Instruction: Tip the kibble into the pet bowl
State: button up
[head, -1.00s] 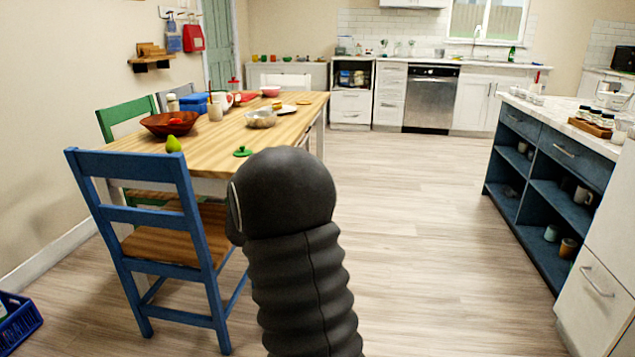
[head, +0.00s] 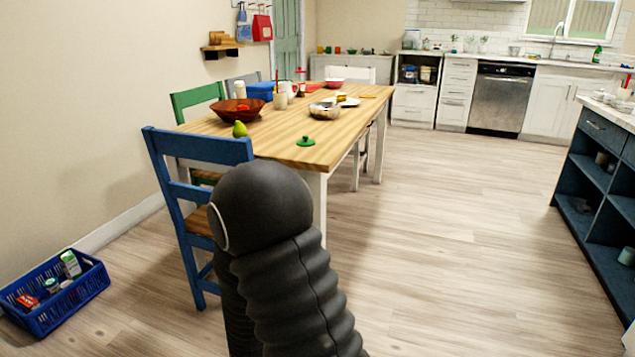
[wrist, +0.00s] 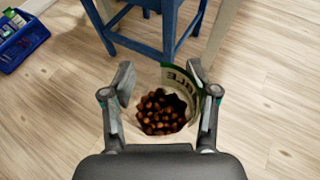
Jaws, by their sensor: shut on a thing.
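In the wrist view my gripper (wrist: 162,92) is shut on an open container of kibble (wrist: 178,75). The container is pale with a green label band, partly lettered, and brown kibble (wrist: 160,112) shows inside its round mouth. It is held above the wooden floor, between the two fingers. In the head view my arm stands in front and the gripper and container are hidden. I cannot identify a pet bowl in either view.
A blue chair (head: 198,150) stands at the near end of the wooden table (head: 285,135). A blue crate (head: 60,300) with several items sits on the floor at left. Dark blue shelving (head: 592,165) stands at right. The floor (head: 450,220) between is clear.

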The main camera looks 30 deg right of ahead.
aim_at(319, 110)
jog(key=z, duration=2.55)
jog(key=i, duration=3.1)
jog(key=u, duration=3.65)
